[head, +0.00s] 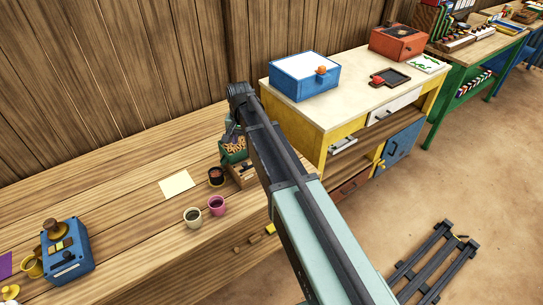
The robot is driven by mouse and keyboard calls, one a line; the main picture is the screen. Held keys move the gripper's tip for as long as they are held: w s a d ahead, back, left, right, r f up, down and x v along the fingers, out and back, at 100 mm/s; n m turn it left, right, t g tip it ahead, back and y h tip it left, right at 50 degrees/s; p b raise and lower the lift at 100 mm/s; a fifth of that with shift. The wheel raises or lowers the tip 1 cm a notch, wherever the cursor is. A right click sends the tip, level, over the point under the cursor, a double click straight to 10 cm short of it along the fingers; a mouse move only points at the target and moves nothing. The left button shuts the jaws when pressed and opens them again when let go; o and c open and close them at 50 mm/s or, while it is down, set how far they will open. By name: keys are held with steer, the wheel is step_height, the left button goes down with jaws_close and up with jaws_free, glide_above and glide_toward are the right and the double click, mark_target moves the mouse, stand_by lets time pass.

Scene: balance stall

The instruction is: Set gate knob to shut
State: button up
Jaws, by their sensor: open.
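A blue machine (67,250) stands on the wooden counter at the lower left. It has a round brown-gold part on top, small tan and brown patches on its upper face, and a dark knob (68,257) on the near part of that face. This may be the gate knob; no label is readable and its setting is too small to tell. My arm rises from the bottom of the view and bends above the counter, well right of the machine.
A yellow cup (32,266) stands left of the machine. A cream paper (177,185) lies flat. The counter between machine and cups is clear.

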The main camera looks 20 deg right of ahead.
mark_target(244, 164)
steer(key=f+b, duration=1.1)
steer(key=shift+a, duration=0.25)
steer(key=shift+r, duration=0.1)
jaws_close()
